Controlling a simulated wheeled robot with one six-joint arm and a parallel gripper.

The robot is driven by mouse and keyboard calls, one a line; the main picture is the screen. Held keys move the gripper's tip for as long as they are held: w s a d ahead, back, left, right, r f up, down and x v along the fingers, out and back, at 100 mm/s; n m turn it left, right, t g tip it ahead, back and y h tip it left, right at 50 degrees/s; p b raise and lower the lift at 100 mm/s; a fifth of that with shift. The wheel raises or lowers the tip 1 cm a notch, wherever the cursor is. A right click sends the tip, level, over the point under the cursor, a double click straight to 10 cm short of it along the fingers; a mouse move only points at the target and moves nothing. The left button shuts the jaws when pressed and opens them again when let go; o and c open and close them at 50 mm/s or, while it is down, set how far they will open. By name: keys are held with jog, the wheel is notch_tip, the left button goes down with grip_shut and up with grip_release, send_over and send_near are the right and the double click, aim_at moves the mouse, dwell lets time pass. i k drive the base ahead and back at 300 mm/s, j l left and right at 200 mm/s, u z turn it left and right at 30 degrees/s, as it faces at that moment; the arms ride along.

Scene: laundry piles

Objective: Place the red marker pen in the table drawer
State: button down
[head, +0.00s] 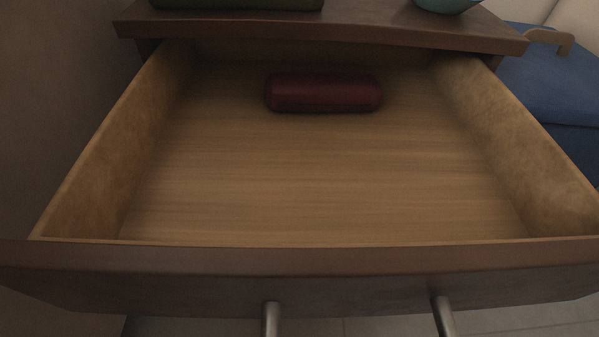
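The table drawer (330,262) is pulled open and fills most of the head view. Its light wooden floor is mostly bare. A dark red rounded case (323,92) lies inside, near the back, a little right of the middle. It looks thick and has a seam along its front, so it looks more like a case than a pen. I see no red marker pen in this view. My gripper is not in view.
The dark table top (380,28) overhangs the drawer's back; a green object (235,4) and a teal bowl-like object (446,5) stand on it, cut off. Two metal posts (270,319) stick out from the drawer front. Something blue (548,85) stands at right.

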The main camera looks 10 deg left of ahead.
aim_at(332, 193)
jog(key=i, duration=1)
